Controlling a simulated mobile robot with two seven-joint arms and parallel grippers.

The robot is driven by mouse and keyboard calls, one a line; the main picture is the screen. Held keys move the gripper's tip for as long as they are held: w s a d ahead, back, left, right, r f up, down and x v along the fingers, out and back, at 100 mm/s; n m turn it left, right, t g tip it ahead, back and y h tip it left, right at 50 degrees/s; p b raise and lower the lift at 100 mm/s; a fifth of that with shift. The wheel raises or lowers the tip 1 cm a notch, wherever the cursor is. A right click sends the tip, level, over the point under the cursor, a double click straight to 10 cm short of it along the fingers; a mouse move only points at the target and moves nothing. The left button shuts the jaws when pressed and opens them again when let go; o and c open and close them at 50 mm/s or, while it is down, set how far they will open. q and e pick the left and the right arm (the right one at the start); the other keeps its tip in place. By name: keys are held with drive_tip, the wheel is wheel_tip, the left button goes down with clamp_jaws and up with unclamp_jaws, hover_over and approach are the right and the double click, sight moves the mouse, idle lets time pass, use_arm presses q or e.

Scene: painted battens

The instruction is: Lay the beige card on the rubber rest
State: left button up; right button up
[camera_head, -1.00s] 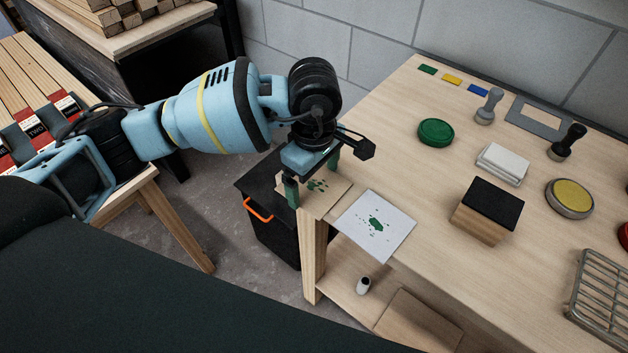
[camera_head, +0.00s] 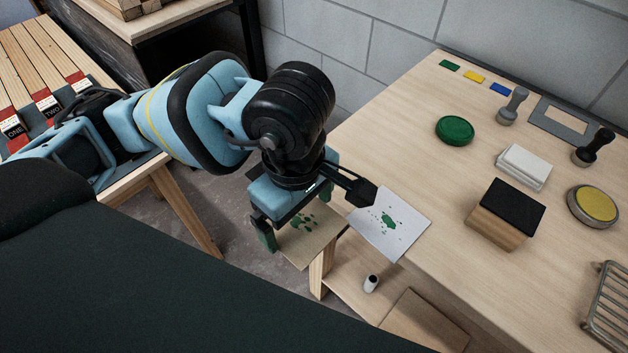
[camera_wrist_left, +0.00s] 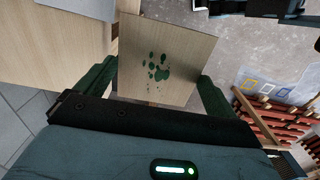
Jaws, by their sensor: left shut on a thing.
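The beige card (camera_head: 314,243), with green spots on it, is between the green fingers of my left gripper (camera_head: 297,228). My left gripper is shut on it by opposite edges. The card hangs out past the table's near left corner, over the floor side. In the left wrist view the beige card (camera_wrist_left: 165,60) shows flat between both fingers of the left gripper (camera_wrist_left: 155,92). A wooden block with a black top (camera_head: 512,205), which looks like the rubber rest, stands on the table to the right; its top is bare. My right gripper is not in view.
A white card with a green blot (camera_head: 405,222) lies at the table's near edge, close to the gripper. A white pad (camera_head: 523,166), green lid (camera_head: 454,131), yellow tin (camera_head: 594,206), stamps and wire rack (camera_head: 608,310) stand on the table (camera_head: 400,130). The table's middle is clear.

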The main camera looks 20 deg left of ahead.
sight(289, 243)
use_arm(q)
drive_tip(key=shift+s+r, duration=0.2)
drive_tip(key=shift+s, duration=1.65)
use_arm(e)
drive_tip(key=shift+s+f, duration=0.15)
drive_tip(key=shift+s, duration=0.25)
